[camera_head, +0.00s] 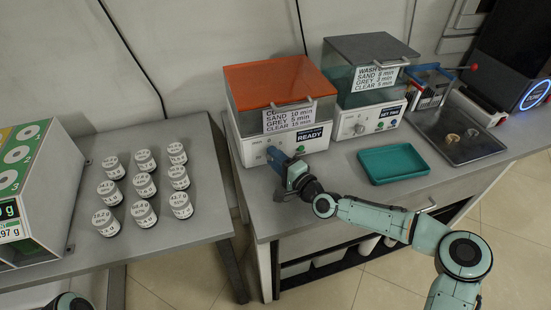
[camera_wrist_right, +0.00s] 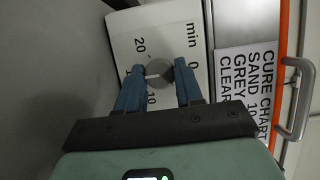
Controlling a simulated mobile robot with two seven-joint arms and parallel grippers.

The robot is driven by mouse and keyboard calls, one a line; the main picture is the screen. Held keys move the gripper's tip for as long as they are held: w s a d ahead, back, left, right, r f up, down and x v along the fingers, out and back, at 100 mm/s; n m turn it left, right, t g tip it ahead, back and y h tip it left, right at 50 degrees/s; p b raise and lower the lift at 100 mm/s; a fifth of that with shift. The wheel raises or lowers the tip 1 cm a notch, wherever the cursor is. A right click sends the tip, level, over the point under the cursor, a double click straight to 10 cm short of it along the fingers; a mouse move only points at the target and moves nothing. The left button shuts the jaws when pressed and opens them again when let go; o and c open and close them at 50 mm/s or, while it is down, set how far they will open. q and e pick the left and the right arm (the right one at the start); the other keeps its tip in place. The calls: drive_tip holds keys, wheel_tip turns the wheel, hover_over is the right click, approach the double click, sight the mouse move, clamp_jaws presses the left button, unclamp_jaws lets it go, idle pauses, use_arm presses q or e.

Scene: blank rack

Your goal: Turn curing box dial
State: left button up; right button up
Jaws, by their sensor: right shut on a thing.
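The curing box (camera_head: 232,113) has an orange lid and a white front panel with a cure chart and a READY label. Its grey round dial (camera_wrist_right: 159,73) shows in the right wrist view, with a minute scale around it. A short white mark on the dial lies roughly level in that picture, on the side towards the partly hidden number below the 20. My right gripper (camera_head: 273,155) is at the left of the panel. Its blue fingers (camera_wrist_right: 160,82) are closed on the dial's two sides and hide part of the scale. In the head view the gripper hides the dial. My left gripper is out of view.
A wash box (camera_head: 372,47) with a grey lid stands right of the curing box. A teal tray (camera_head: 393,163) lies in front of it; a metal tray (camera_head: 480,150) is further right. Several white-lidded jars (camera_head: 144,187) stand on the left table, clear of the right arm.

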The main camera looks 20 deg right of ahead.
drive_tip(key=o, duration=1)
drive_tip(key=shift+o, duration=0.2)
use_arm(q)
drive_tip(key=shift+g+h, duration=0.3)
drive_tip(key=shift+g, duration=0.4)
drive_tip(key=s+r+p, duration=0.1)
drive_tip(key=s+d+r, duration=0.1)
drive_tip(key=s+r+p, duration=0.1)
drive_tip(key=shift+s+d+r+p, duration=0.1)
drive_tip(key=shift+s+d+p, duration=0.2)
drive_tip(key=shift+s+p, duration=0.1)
use_arm(e)
drive_tip(key=v, duration=1.3)
drive_tip(key=shift+s+d, duration=0.1)
drive_tip(key=shift+s, duration=0.1)
drive_tip(key=shift+r, duration=0.1)
